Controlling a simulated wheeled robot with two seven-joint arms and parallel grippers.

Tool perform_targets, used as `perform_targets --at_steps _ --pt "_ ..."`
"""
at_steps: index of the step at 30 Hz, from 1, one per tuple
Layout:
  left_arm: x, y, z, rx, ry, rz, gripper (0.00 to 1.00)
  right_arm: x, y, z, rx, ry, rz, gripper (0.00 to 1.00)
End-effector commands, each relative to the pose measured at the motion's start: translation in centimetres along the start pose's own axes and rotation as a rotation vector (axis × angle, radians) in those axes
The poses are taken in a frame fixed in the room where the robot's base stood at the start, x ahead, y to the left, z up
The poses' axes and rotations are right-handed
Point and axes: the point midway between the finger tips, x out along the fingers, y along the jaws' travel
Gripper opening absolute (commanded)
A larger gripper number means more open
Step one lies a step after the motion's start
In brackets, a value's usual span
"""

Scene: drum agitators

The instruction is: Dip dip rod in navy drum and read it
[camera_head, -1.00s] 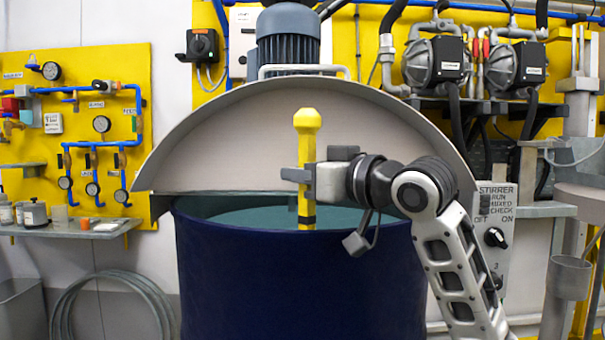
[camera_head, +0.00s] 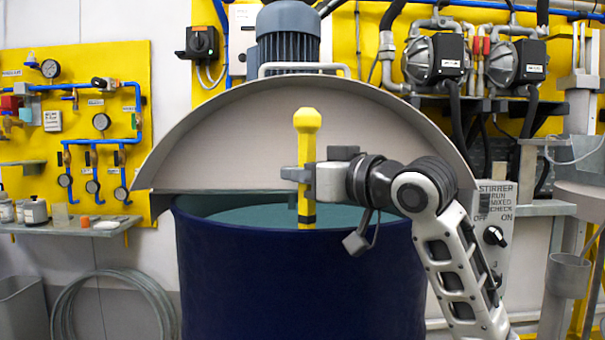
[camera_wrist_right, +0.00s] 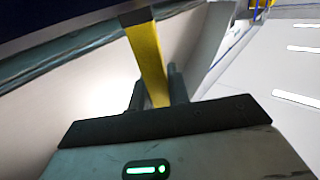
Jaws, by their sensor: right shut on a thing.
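The navy drum (camera_head: 300,280) stands in the middle with its open top showing a teal surface (camera_head: 262,217) inside. The yellow dip rod (camera_head: 307,150) is upright at the drum's mouth, with a knob on top and dark bands low down. Its lower end is hidden behind the drum's near rim. My right gripper (camera_head: 306,174) is shut on the rod at mid-length, above the rim. In the right wrist view the rod (camera_wrist_right: 150,62) runs between the two dark fingers (camera_wrist_right: 155,90). My left gripper is not in view.
A raised half-round grey lid (camera_head: 240,140) stands behind the rod, with a motor (camera_head: 288,38) behind it. A stirrer switch panel (camera_head: 494,225) is at the right. A shelf with small bottles (camera_head: 35,213) is at the left.

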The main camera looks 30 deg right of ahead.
Motion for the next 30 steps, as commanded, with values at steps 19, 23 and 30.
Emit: perform_targets --at_steps 19,23,30 --pt "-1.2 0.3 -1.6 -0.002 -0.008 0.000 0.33 0.0 0.0 -2.1 -0.001 0.002 0.000 0.00" --pt "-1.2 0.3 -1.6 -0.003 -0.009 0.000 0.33 0.0 0.0 -2.0 0.000 0.002 0.000 0.00" --pt "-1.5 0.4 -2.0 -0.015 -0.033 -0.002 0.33 0.0 0.0 -4.0 -0.001 0.003 0.000 0.00"
